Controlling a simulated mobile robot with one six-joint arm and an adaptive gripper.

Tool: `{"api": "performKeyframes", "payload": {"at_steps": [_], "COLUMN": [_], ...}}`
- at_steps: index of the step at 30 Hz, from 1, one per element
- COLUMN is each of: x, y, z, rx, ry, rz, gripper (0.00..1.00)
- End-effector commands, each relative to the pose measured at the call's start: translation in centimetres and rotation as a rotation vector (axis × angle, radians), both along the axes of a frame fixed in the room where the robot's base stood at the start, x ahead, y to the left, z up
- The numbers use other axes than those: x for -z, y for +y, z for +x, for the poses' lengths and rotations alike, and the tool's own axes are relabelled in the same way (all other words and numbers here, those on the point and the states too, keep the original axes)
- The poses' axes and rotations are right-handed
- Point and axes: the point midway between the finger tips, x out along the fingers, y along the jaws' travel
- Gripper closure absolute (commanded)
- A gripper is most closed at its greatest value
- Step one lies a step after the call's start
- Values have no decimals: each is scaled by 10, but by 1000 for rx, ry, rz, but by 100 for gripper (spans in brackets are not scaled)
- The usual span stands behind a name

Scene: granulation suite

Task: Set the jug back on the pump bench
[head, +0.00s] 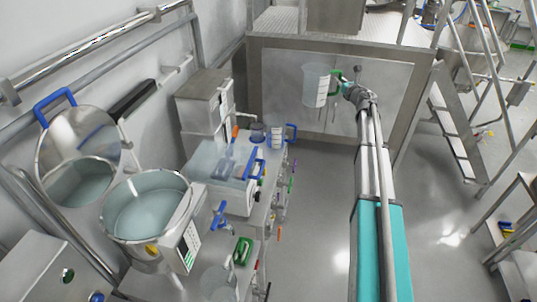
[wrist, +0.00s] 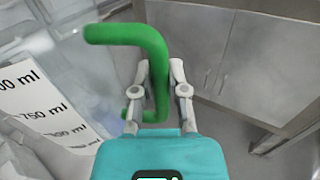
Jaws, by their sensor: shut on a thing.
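The clear jug (head: 315,86) with a white scale strip and a green handle (head: 338,76) hangs in the air in the head view, roughly upright. My gripper (head: 346,88) is shut on the green handle, with the jug to its left. In the wrist view the fingers of my gripper (wrist: 161,70) close around the green handle (wrist: 150,42), and the jug's scale (wrist: 38,105) shows at the left. A long bench (head: 257,222) runs along the left wall, below and left of the jug. I cannot tell for sure that it is the pump bench.
On the bench stand a blue-handled jug (head: 277,135), a clear-lidded unit (head: 222,180) and another green-handled jug (head: 218,284). An open steel vessel (head: 147,208) is at left. A steel cabinet (head: 285,85) stands behind the held jug. The floor (head: 315,210) beside the bench is clear.

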Motion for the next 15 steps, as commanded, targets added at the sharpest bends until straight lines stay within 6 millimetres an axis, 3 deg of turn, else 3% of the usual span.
{"api": "performKeyframes", "payload": {"at_steps": [8,15], "x": [37,78], "y": [31,70], "z": [0,-1], "rx": [47,114], "ry": [5,8], "rz": [-1,-3], "gripper": [100,100]}}
